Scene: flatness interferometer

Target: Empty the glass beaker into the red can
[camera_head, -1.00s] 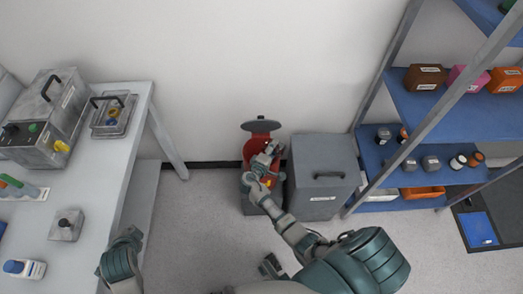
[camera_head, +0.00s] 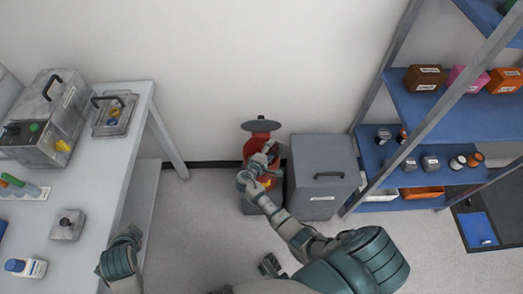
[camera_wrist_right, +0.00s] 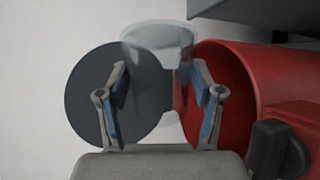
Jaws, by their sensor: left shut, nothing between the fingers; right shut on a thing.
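My right gripper (camera_head: 270,150) is over the can's mouth. It is shut on the clear glass beaker (camera_wrist_right: 158,38), which shows between and beyond the fingers, beside the can's mouth. Its contents and exact tilt I cannot tell. My left gripper (camera_head: 269,266) is shut and empty, low in the head view.
Blue shelves (camera_head: 440,110) with jars and boxes are further right. A white bench (camera_head: 105,175) with instruments is at the left. Floor between bench and can is clear.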

